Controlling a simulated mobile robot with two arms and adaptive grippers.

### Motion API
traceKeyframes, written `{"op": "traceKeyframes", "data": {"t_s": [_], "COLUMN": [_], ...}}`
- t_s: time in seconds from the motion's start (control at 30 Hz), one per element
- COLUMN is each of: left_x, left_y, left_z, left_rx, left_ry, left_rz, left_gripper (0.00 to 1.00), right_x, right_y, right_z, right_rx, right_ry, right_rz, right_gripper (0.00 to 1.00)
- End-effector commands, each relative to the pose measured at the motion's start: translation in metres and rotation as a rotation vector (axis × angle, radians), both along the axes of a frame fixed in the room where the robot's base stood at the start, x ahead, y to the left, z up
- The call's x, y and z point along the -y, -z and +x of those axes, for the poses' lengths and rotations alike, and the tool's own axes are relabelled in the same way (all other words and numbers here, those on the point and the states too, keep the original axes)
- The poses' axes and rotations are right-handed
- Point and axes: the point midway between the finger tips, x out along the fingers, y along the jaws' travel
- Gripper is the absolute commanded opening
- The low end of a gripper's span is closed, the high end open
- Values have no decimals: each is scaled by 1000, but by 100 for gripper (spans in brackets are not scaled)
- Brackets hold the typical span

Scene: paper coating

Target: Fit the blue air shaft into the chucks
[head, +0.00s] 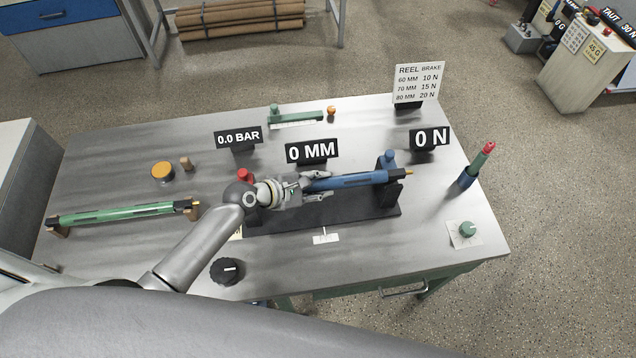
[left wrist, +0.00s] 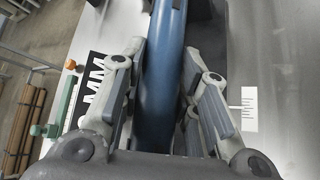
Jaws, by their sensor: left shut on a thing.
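The blue air shaft (head: 345,181) lies across the dark stand (head: 330,215) in the middle of the table, roughly level. Its right end, with a brass tip, is at the blue-topped right chuck (head: 389,177). I cannot tell how deep it sits there. My left gripper (head: 318,185) is shut around the shaft's left part. The left wrist view shows the blue shaft (left wrist: 163,80) between both fingers (left wrist: 163,95). The left chuck is mostly hidden behind my gripper and wrist; a red knob (head: 245,175) shows above it. My right gripper is not in view.
A green shaft (head: 125,214) rests on wooden blocks at the left. Displays read 0.0 BAR (head: 238,139), 0 MM (head: 312,151) and 0 N (head: 430,138). A black knob (head: 225,271) stands in front.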

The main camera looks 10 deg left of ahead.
Motion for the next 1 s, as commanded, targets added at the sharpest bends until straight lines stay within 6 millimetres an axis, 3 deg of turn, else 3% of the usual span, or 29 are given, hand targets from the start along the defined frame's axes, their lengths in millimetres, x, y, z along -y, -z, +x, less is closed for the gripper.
{"op": "traceKeyframes", "data": {"t_s": [1.0], "left_x": [0], "left_y": [21], "left_z": [2], "left_rx": [5], "left_ry": [-2], "left_rz": [-3], "left_gripper": [0], "right_x": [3], "right_y": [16], "right_z": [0], "right_rx": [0], "right_ry": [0], "right_rz": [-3], "right_gripper": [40]}}
